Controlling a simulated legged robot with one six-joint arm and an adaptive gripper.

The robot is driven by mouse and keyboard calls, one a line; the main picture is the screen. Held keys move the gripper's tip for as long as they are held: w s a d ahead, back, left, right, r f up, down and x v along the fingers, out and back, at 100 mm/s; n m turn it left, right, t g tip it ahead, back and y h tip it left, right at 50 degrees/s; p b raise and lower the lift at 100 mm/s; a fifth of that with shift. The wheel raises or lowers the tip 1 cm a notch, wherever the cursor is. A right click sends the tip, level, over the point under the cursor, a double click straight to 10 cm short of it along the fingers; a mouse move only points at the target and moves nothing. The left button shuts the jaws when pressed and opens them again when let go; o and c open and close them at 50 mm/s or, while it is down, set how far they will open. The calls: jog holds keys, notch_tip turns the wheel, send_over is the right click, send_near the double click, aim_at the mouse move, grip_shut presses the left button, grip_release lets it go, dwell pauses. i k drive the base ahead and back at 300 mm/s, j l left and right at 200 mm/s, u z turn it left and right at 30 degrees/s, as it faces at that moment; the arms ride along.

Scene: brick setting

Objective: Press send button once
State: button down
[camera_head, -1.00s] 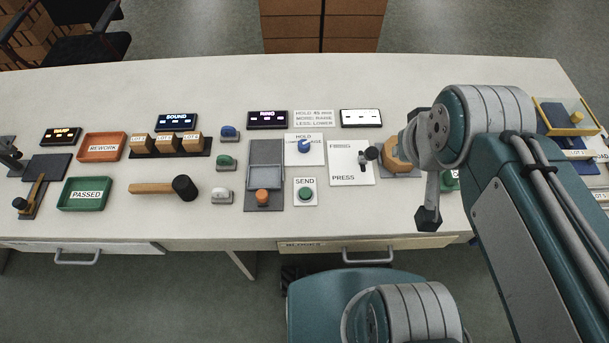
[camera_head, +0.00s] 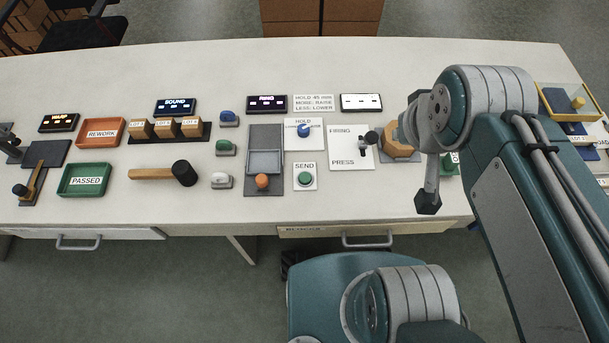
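The send button is a round green button (camera_head: 305,179) on a small white plate labelled SEND (camera_head: 304,168), near the front middle of the table. My gripper (camera_head: 428,203) shows as a dark tip at the end of the grey wrist, to the right of the button and apart from it. Whether its fingers are open or shut does not show. Nothing covers the button.
Left of the button is a grey slide fixture (camera_head: 264,135) with an orange knob (camera_head: 262,181). Above it is a blue knob (camera_head: 304,131) on a HOLD plate. A FIRING/PRESS plate (camera_head: 345,148) stands right. A mallet (camera_head: 184,173) and green tray (camera_head: 84,193) lie left.

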aim_at(304, 178)
jog(key=k+j+z, duration=0.15)
jog(key=j, duration=0.2)
jog(key=k+j+z, duration=0.15)
jog(key=j, duration=0.25)
jog(key=k+j+z, duration=0.15)
jog(key=j, duration=0.2)
jog(key=k+j+z, duration=0.15)
jog(key=k+j, duration=0.05)
jog(key=j, duration=0.1)
